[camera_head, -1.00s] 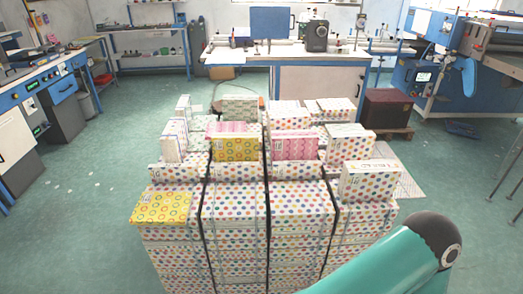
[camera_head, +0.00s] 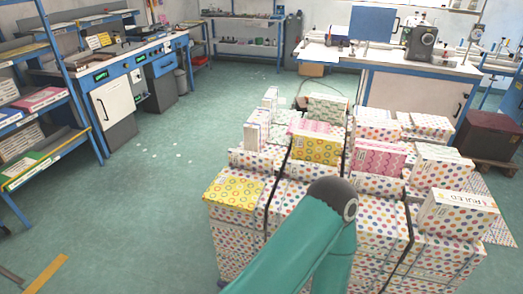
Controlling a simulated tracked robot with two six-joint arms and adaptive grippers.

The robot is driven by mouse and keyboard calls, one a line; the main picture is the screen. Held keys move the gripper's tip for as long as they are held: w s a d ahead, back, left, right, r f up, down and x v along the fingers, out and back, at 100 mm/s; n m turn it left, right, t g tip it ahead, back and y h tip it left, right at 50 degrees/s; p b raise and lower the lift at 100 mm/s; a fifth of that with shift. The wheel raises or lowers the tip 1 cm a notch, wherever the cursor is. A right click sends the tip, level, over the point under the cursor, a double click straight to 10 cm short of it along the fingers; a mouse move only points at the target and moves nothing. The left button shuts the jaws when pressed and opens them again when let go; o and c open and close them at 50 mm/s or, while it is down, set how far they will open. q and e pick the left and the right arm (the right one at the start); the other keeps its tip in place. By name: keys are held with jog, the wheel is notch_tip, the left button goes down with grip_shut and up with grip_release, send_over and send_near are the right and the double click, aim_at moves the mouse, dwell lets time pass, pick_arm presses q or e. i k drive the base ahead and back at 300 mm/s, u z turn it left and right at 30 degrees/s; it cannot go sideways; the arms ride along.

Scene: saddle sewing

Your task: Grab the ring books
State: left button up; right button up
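Ring books, by the look of them, are packed in a large stack (camera_head: 232,218) with a polka-dot pattern in the lower right half. A yellow patterned pack (camera_head: 235,190) lies flat on its near left corner. Another yellow pack (camera_head: 316,148) and a pink pack (camera_head: 378,158) stand on the upper tier. A white dotted pack marked "RULED" (camera_head: 455,213) sits at the right. Dark straps run over the stack. A teal arm link of mine covers part of the stack's front. Neither of my grippers is in view.
A blue shelf rack (camera_head: 75,100) stands at the left, with a workbench (camera_head: 120,85) behind it. A white table (camera_head: 385,62) with a sewing machine (camera_head: 419,40) is behind the stack. A brown box (camera_head: 488,135) is at the right.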

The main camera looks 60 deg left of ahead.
aim_at(307, 146)
jog(key=u, duration=0.2)
jog(key=i, duration=0.3)
jog(key=u, duration=2.2)
jog(key=k, duration=0.55)
jog(key=u, duration=0.45)
jog(key=i, duration=0.55)
jog(key=z, duration=0.25)
